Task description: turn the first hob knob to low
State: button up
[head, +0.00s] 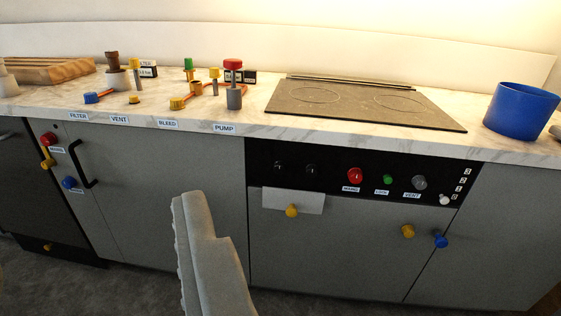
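The hob (365,101) is a dark flat plate with ring marks, set in the marble-look counter. Below it is a black control panel (335,158). Two small dark knobs stand at its left end: the leftmost knob (279,166) and a second knob (311,169). They are dark on dark, so their pointer positions cannot be read. Further right on the panel are a red knob (355,175), a green knob (387,179) and a grey knob (419,182). My gripper (205,235) is a pale grey shape in front of the cabinets, left of and below the panel, apart from the knobs. Its opening is not visible.
A blue pot (521,110) stands on the counter at right. Coloured valves and pipes (200,88) stand left of the hob. The space before the panel looks clear.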

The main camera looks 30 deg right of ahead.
jog(key=w+d+f+h, duration=0.1)
jog(key=w+f, duration=0.1)
jog(key=w, duration=0.4)
jog(key=w+d+f, duration=0.2)
jog(key=w, duration=0.4)
jog(key=n+g+h, duration=0.1)
jog(key=g+h, duration=0.1)
jog(key=h, duration=0.6)
send_near(279, 170)
jog(key=x, duration=1)
jog(key=shift+w+d, duration=0.1)
jog(key=shift+w, duration=0.1)
jog(key=shift+c, duration=0.4)
jog(key=c, duration=0.9)
